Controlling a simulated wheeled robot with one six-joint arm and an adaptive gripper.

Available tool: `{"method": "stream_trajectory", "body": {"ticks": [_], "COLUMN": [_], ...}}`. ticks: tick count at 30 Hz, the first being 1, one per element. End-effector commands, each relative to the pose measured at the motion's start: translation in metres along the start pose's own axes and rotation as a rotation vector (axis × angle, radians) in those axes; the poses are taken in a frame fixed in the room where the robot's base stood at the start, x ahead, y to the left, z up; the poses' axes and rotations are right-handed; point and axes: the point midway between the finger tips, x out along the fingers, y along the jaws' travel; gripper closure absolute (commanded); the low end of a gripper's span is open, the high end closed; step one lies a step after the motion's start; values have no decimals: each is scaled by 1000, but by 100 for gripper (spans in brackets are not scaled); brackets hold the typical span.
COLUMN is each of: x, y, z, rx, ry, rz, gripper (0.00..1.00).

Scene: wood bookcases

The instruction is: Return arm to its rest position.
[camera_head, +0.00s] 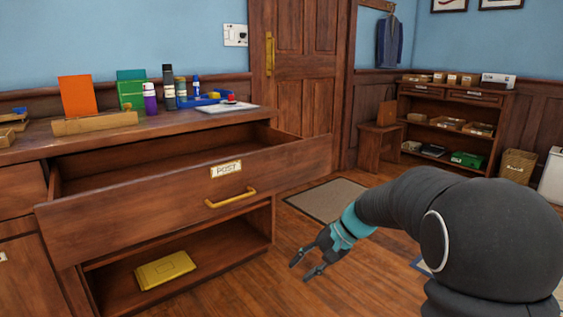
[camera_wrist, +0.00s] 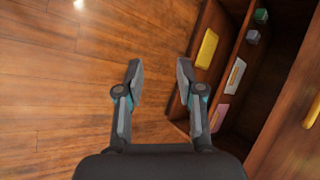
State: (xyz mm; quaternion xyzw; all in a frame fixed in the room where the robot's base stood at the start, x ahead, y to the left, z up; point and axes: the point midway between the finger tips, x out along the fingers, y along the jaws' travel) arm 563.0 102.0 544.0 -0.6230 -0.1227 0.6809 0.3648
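My gripper (camera_head: 307,269) is in front of the wooden cabinet, low and to the right of its open drawer. Its two fingers are spread apart with nothing between them. In the wrist view my gripper (camera_wrist: 160,80) is open above the wooden floor, and the cabinet is along the right side. My arm reaches in from the right of the head view, bent down toward the floor.
The drawer (camera_head: 150,205) labelled POST is pulled out, with a brass handle (camera_head: 231,198). A yellow packet (camera_head: 165,270) lies on the shelf below. A floor mat (camera_head: 326,200) and a low bookcase (camera_head: 440,112) are behind. Floor around my gripper is clear.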

Motion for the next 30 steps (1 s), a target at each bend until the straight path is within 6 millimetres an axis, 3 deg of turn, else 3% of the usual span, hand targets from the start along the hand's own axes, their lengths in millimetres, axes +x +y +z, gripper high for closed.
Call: {"method": "stream_trajectory", "body": {"ticks": [3, 15, 24, 30], "x": [-22, -92, -138, -160], "y": [22, 81, 102, 97], "z": [37, 137, 201, 234], "rx": [-50, -260, -420, -483], "ry": [55, 249, 390, 477], "rz": [138, 480, 624, 632], "gripper": [63, 63, 63, 63]}}
